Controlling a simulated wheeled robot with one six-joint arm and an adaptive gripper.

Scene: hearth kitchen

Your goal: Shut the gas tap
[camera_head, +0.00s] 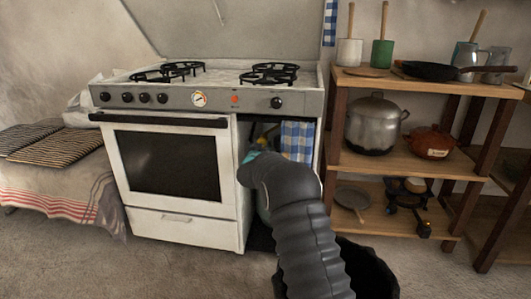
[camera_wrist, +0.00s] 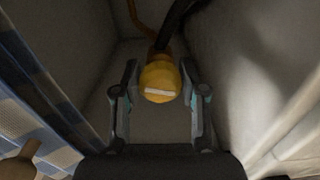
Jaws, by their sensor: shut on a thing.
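The gas tap has a round yellow knob (camera_wrist: 159,84) with a white bar across its face, lying nearly level in the wrist view. My gripper (camera_wrist: 160,72) is closed around the knob, one finger on each side. A copper-coloured pipe (camera_wrist: 141,20) and a black hose (camera_wrist: 173,22) run to the tap from above. In the head view my arm reaches into the open compartment at the right of the white stove (camera_head: 186,225).
A blue checked cloth (camera_head: 298,140) hangs at the compartment's right; it also shows at left in the wrist view (camera_wrist: 38,85). A pale wall (camera_wrist: 262,70) stands close on the right. Wooden shelves (camera_head: 372,153) with pots stand right of the stove.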

